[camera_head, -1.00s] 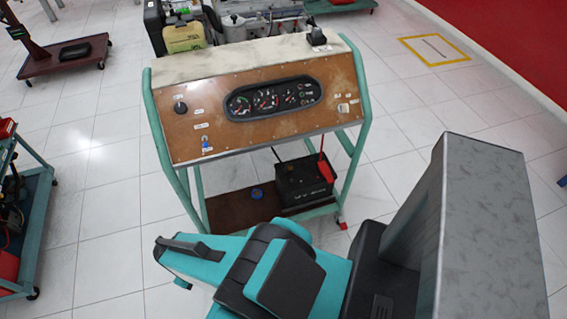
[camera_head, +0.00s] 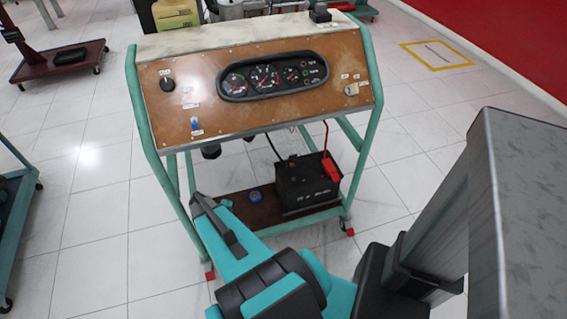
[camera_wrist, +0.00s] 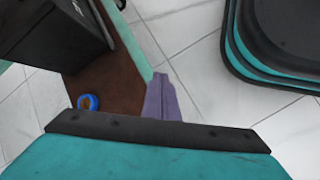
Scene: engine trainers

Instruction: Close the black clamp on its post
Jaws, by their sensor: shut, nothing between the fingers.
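The black battery (camera_head: 306,188) stands on the brown lower shelf (camera_head: 225,208) of the trainer cart. A black cable runs down to its top left, where the small dark clamp (camera_head: 290,159) is hard to make out against the case. I cannot tell how it sits on its post. A red clamp (camera_head: 331,169) is at the battery's right. My gripper (camera_wrist: 162,84) is shut and empty over the shelf edge, apart from the battery. The battery's dark side (camera_wrist: 50,38) shows at upper left in the wrist view, with no clamp visible.
A blue round object (camera_head: 255,196) lies on the shelf left of the battery. The cart's panel (camera_head: 262,80) overhangs the shelf, and green posts (camera_head: 362,150) frame its sides.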

